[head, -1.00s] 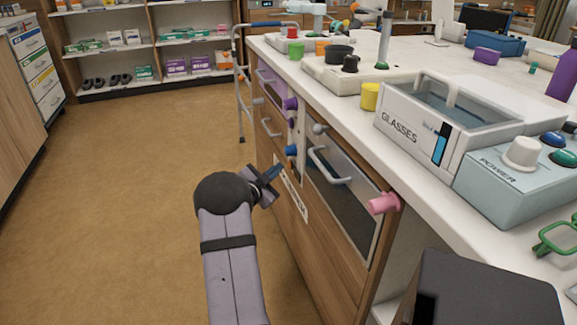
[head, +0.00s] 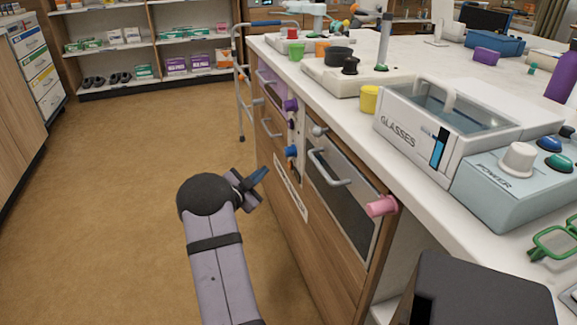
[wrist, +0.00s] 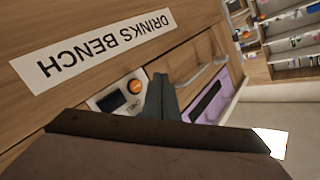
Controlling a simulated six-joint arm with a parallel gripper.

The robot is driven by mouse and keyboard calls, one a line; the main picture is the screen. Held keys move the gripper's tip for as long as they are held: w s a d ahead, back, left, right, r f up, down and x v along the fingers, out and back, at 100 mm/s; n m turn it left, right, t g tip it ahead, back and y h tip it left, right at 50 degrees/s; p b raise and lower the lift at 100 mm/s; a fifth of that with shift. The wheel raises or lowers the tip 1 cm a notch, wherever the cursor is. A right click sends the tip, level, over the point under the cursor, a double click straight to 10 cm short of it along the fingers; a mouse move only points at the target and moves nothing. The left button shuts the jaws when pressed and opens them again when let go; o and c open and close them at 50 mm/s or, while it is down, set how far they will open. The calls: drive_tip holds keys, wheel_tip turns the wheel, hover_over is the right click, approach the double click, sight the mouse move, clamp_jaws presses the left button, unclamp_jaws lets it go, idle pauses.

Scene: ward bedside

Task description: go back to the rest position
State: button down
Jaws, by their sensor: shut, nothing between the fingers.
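My gripper (head: 258,176) is in front of the wooden cabinet (head: 292,238), left of its front face in the head view. Its blue-grey fingers are together and nothing shows between them. In the wrist view the shut fingers (wrist: 162,98) point toward the cabinet front, below a white label (wrist: 95,48) reading DRINKS BENCH, upside down there. The fingers appear apart from the cabinet, with a blue knob (head: 291,151) to their right in the head view.
A pink knob (head: 382,206) and a bar handle (head: 328,168) stick out from the cabinet front. The white counter (head: 440,66) carries a GLASSES box (head: 412,137) and a POWER unit (head: 505,195). The brown floor (head: 120,190) to the left is clear. A walking frame (head: 239,90) stands behind.

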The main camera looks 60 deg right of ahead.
idle(0.3)
drive_tip(key=w+a+f+n+t+y, duration=0.4)
drive_tip(key=w+f+y, duration=0.15)
drive_tip(key=f, duration=0.35)
drive_tip(key=a+f+n+y, duration=0.4)
drive_tip(key=a+f+y, duration=0.2)
drive_tip(key=a+f, duration=0.65)
drive_tip(key=s+a+r+n+g+y, duration=0.15)
drive_tip(key=s+a, duration=0.25)
drive_tip(key=a, duration=0.4)
drive_tip(key=s+a+n+g+y, duration=0.25)
drive_tip(key=s+a, duration=0.25)
drive_tip(key=a, duration=0.3)
drive_tip(key=s+a+r+n+g+y, duration=0.1)
drive_tip(key=s+a+n+y, duration=0.25)
drive_tip(key=a, duration=0.45)
drive_tip(key=s+a+r+n+g+p, duration=0.2)
drive_tip(key=s+a+r+n+p, duration=0.15)
drive_tip(key=s+a+r, duration=0.5)
drive_tip(key=w+a+r+n+t+h+p, duration=0.4)
drive_tip(key=a+r+n, duration=0.35)
drive_tip(key=r, duration=0.45)
wheel_tip(320, 180, up, 36)
drive_tip(key=w+m+g+y+p, duration=0.1)
drive_tip(key=p, duration=3.5)
drive_tip(key=shift+w+a+r, duration=0.15)
drive_tip(key=shift+a, duration=0.2)
